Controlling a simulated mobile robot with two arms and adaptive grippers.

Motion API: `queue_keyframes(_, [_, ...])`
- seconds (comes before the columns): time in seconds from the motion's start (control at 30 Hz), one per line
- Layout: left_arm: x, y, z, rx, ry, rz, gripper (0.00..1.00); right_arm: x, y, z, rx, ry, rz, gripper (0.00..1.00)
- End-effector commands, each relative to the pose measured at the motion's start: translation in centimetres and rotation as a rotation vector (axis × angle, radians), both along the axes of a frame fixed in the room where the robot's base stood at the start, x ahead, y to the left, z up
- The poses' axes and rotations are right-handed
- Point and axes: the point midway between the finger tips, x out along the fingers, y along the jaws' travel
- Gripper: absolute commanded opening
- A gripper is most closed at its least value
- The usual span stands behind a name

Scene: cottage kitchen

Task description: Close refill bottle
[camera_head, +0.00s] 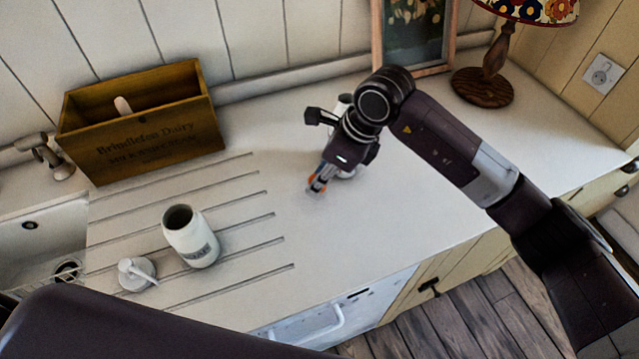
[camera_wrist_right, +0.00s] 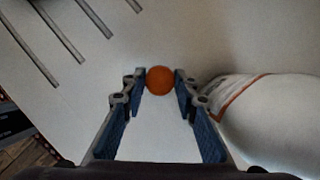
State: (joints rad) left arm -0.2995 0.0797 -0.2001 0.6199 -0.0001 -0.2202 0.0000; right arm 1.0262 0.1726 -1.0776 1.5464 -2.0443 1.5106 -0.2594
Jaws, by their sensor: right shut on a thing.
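My right gripper (camera_head: 316,184) is low over the counter, its fingers shut on a small round orange cap (camera_wrist_right: 160,80). The cap sits between the fingertips in the right wrist view. A white refill bottle (camera_wrist_right: 275,125) with an orange-edged label stands close beside the fingers, at the right of that view. My left gripper is out of view; only a dark link of mine shows at the lower left.
An open white labelled jar (camera_head: 193,240) stands on the grooved drainer, with a white pump top (camera_head: 136,273) beside it. A wooden crate (camera_head: 145,125) is at the back left, a sink (camera_head: 40,230) at the left, a lamp (camera_head: 487,85) and picture frame (camera_head: 440,69) behind. Counter right of the bottle is clear.

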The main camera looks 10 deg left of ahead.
Motion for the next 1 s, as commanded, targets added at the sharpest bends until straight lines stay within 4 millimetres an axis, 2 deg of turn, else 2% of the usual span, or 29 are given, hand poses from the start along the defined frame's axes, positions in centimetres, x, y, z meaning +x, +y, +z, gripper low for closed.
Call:
queue_keyframes(0.17, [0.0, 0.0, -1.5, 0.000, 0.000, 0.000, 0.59, 0.2, 0.0, 4.2, 0.001, -0.009, 0.001, 0.20])
queue_keyframes(0.4, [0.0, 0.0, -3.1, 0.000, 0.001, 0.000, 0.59, 0.1, 0.0, 11.2, 0.000, -0.007, 0.000, 0.20])
queue_keyframes(0.6, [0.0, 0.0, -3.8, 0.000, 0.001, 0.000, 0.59, 0.0, 0.0, 15.3, 0.000, -0.004, -0.002, 0.20])
queue_keyframes(0.8, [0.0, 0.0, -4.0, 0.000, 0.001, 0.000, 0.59, 0.0, 0.0, 17.2, 0.000, 0.000, 0.000, 0.20])
queue_keyframes(1.0, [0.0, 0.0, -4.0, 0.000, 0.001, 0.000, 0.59, -0.1, 0.0, 17.6, -0.001, 0.001, 0.000, 0.20])
